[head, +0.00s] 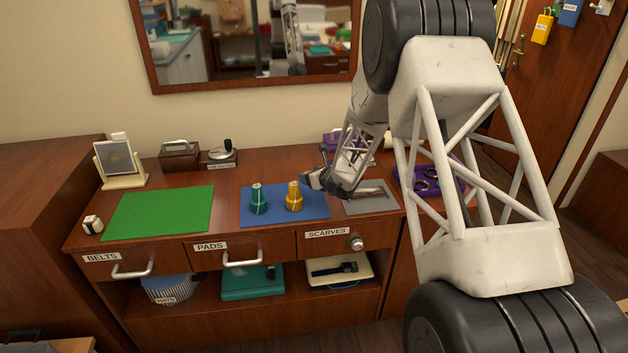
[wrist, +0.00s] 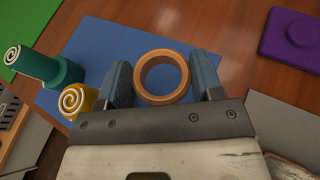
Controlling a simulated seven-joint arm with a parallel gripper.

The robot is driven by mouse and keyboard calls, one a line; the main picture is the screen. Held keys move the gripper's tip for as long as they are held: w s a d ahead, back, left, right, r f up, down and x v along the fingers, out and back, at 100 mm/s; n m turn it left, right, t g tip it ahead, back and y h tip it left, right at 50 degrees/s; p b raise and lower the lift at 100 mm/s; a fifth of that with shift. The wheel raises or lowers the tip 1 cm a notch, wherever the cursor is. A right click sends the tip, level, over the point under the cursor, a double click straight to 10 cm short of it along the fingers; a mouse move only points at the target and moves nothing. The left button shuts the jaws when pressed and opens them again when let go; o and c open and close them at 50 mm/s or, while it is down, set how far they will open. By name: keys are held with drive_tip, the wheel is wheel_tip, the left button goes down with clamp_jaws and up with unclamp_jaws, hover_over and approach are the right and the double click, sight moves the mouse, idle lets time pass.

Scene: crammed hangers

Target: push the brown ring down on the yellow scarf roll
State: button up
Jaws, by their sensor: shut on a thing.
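The yellow scarf roll (head: 293,197) stands upright on the blue mat, next to a green roll (head: 258,200) on its left. In the wrist view the yellow roll (wrist: 78,102) shows its spiral top just left of my gripper. My gripper (wrist: 162,65) is shut on the brown ring (wrist: 162,99), with one finger on each side of it. The ring's hole faces the camera, with blue mat behind it. The ring is beside the yellow roll, not around it. In the head view my gripper (head: 310,180) is right of the yellow roll, and the ring cannot be made out.
The green roll (wrist: 52,70) stands close beyond the yellow one. A green mat (head: 160,214) lies left of the blue mat (head: 318,204). A grey mat (head: 378,206) and a purple tray (head: 452,186) are to the right. A picture stand and small boxes line the back.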

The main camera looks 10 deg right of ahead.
drive_tip(key=s+a+r+n+g+y, duration=0.1)
drive_tip(key=a+r+n+g+y, duration=0.1)
drive_tip(key=r+n, duration=0.1)
drive_tip(key=s+a+r+n+g+y, duration=0.1)
drive_tip(key=a+r+n+g+y, duration=0.1)
drive_tip(key=r+n+g, duration=0.1)
drive_tip(key=s+a+r+n+g+y, duration=0.1)
drive_tip(key=a+r+n+g+y, duration=0.1)
drive_tip(key=r+n+g, duration=0.1)
drive_tip(key=shift+s+r, duration=0.1)
drive_tip(key=shift+s, duration=0.3)
drive_tip(key=shift+s+r+n+g+y, duration=0.4)
drive_tip(key=shift+s+n+g, duration=0.4)
drive_tip(key=shift+g, duration=0.2)
drive_tip(key=shift+w+f, duration=0.1)
drive_tip(key=shift+f, duration=0.1)
hover_over(296, 189)
drive_tip(key=w, duration=0.2)
drive_tip(key=shift+s+d+f, duration=0.15)
drive_tip(key=shift+f, duration=2.2)
drive_tip(key=shift+f, duration=3.3)
drive_tip(key=o, duration=1)
